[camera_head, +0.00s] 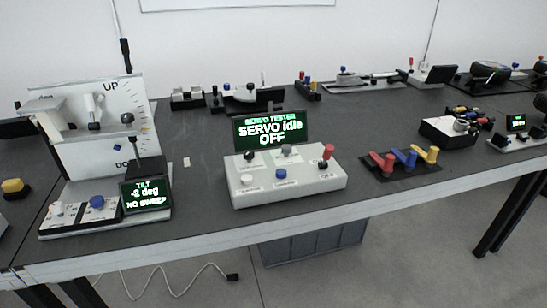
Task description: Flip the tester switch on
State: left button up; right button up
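The servo tester (290,190) is a light grey box near the front edge of the table, in the middle of the head view. Its screen (271,131) stands upright behind it and reads "SERVO TESTER", "SERVO idle", "OFF". A black knob (249,156) and a grey knob (287,151) sit along the back. A white button (247,179) and a blue button (280,174) sit along the front. Neither of my grippers is in view.
A tilt rig (97,130) with its own screen (146,194) reading "-2 deg" stands to the left. Red, blue and yellow levers (403,160) stand to the right. More devices line the back. The dark table top (205,220) is bare just left of the tester.

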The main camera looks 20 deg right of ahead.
aim_at(329, 148)
jog(key=k, duration=0.7)
jog(key=z, duration=0.3)
jog(key=i, duration=0.35)
jog(key=z, duration=1)
jog(key=i, duration=0.65)
jog(key=z, duration=0.35)
